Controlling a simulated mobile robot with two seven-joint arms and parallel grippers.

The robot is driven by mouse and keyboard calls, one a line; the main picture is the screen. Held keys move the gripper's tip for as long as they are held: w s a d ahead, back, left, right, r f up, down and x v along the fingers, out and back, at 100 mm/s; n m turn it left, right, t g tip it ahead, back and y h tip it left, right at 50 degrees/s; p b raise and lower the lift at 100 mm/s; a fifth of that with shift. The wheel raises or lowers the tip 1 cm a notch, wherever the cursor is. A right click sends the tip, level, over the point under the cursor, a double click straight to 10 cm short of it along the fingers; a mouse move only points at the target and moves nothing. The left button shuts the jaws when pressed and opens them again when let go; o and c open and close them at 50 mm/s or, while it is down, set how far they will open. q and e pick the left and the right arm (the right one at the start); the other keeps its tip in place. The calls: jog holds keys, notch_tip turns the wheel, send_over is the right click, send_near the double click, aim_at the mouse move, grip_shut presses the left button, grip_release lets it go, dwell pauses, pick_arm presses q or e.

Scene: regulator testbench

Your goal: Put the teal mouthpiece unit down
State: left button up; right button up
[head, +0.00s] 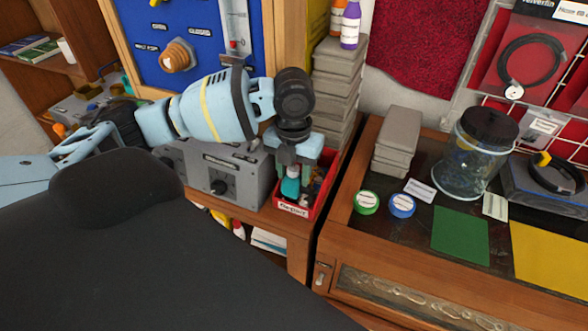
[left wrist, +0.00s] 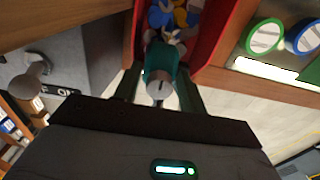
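The teal mouthpiece unit (head: 291,186) is upright below my left gripper (head: 292,172), at the left part of the red bin (head: 293,210). In the left wrist view the unit (left wrist: 163,62), teal with a pale round end, is between the two fingers of my left gripper (left wrist: 161,80). The fingers lie close along both its sides, and the gripper looks shut on it. The red bin (left wrist: 209,45) shows around and beyond it. The unit's lower end is hidden, so I cannot tell whether it touches the bin floor. My right gripper is not in view.
Blue and yellow pieces (left wrist: 175,15) lie in the bin. A grey test box (head: 218,180) stands left of it, and stacked grey cases (head: 338,85) stand behind. To the right, a glass-topped cabinet holds green (head: 366,202) and blue (head: 402,205) tape rolls and a jar (head: 475,160).

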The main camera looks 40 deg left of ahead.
pick_arm(q)
jog(key=shift+o, duration=1.4)
jog(key=shift+r, duration=0.1)
notch_tip(320, 180, up, 12)
jog(key=shift+p, duration=0.35)
